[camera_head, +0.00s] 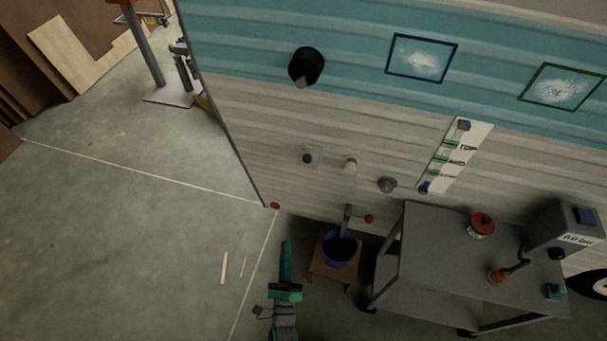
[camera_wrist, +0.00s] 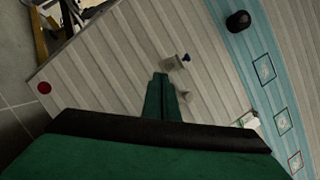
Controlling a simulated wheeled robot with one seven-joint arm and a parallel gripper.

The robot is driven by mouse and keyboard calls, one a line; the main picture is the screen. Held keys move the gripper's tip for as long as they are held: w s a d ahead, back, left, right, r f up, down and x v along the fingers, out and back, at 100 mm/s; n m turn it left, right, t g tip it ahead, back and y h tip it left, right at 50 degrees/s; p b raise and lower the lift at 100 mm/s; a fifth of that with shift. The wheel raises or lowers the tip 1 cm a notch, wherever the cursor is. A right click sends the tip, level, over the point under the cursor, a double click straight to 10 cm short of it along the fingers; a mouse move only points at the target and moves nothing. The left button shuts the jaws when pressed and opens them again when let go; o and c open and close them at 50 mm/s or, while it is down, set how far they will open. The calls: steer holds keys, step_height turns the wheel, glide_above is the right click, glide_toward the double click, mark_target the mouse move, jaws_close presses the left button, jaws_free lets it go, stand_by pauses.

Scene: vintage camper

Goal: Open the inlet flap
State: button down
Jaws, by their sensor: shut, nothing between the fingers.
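A small pale square plate with a blue round part (camera_head: 308,158) is on the grey lower siding of the camper. It also shows in the wrist view (camera_wrist: 186,57), just beyond my fingertips. To its right are a short pale fitting (camera_head: 350,163) and a round grey fitting (camera_head: 387,185). I cannot tell for sure which of these is the inlet flap; none looks clearly open. My green gripper (camera_head: 286,243) is shut and empty, in front of the wall and left of the blue bucket. In the wrist view my fingertips (camera_wrist: 161,76) point toward the wall, apparently apart from it.
A blue bucket (camera_head: 341,264) stands on a wooden stool (camera_head: 330,272) below a tap. A grey table (camera_head: 430,250) is to the right. A black round fitting (camera_head: 307,64) juts from the teal siding. The floor at left is mostly clear, with two thin sticks (camera_head: 224,268).

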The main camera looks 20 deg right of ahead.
mark_target(308, 158)
steer(key=w+d+r+m+h, duration=0.1)
steer(key=w+d+m+h, duration=0.6)
steer(key=w+m, duration=0.65)
steer(key=w+d+r+y, duration=0.1)
steer(key=w+d+r, duration=0.4)
steer(key=r, duration=0.3)
steer(key=shift+w+d+r+g, duration=0.25)
steer(key=shift+w+g, duration=0.15)
steer(key=shift+w, duration=0.2)
steer(key=shift+w+a+m, duration=0.1)
steer(key=shift+m, duration=0.15)
